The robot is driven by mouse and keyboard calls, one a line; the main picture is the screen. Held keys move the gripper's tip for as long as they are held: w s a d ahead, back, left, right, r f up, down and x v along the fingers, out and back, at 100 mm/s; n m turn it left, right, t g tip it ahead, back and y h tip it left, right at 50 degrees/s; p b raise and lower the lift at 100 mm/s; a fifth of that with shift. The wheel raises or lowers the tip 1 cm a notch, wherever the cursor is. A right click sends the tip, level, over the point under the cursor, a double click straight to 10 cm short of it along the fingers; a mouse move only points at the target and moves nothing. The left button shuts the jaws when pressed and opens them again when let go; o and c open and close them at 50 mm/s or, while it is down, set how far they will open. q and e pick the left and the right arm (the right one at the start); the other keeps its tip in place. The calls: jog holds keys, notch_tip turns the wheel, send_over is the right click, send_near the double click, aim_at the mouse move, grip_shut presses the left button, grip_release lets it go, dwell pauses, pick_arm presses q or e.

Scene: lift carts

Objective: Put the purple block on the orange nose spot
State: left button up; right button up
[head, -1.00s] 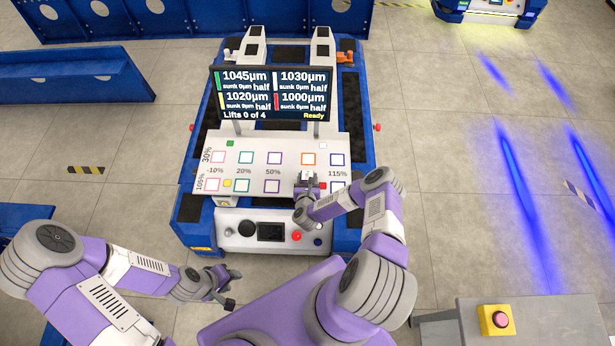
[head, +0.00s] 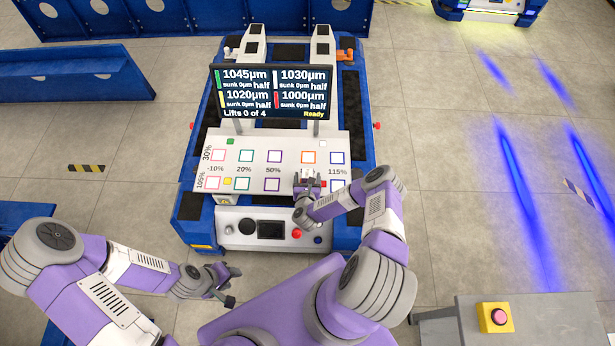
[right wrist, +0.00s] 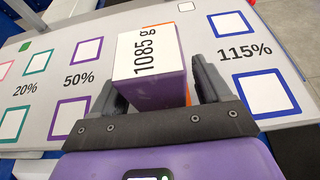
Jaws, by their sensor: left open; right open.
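The purple block (right wrist: 150,75), with a white top marked 1085 g, stands on the sloping panel (right wrist: 210,50) between the two fingers of my right gripper (right wrist: 155,85). The fingers are open, with a gap showing beside the block's right side. A strip of orange (right wrist: 188,97) shows at the block's lower right edge, so it appears to be over the lower orange outline. The upper orange outline (right wrist: 153,37) is partly hidden behind the block. In the head view my right gripper (head: 309,181) hides most of the block.
The blue cart (head: 190,206) carries the panel with colored outlines and a display (head: 272,92) reading "Lifts 0 of 4" and "Ready". Small green (head: 230,141) and yellow (head: 227,181) pieces sit on the panel. A pedestal with a pink button (head: 499,317) stands at the lower right.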

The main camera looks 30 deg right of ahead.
jog(key=p+v, duration=0.4)
jog(key=v, duration=0.7)
jog(key=a+r+n+g+y, duration=0.25)
jog(key=a+n+y, duration=0.75)
jog(key=n, duration=0.9)
jog(key=s+a+r+n+g, duration=0.2)
jog(key=s+r+n+g, duration=0.2)
jog(key=s+n, duration=0.3)
jog(key=s+a+r+n+g+y, duration=0.1)
jog(key=s+r+n+g, duration=0.3)
jog(key=n, duration=0.9)
jog(key=s+a, duration=0.1)
jog(key=s, duration=0.2)
jog(key=shift+a+r+n+g, duration=0.15)
jog(key=shift+r+n+g, duration=0.1)
jog(key=shift+n+g, duration=0.15)
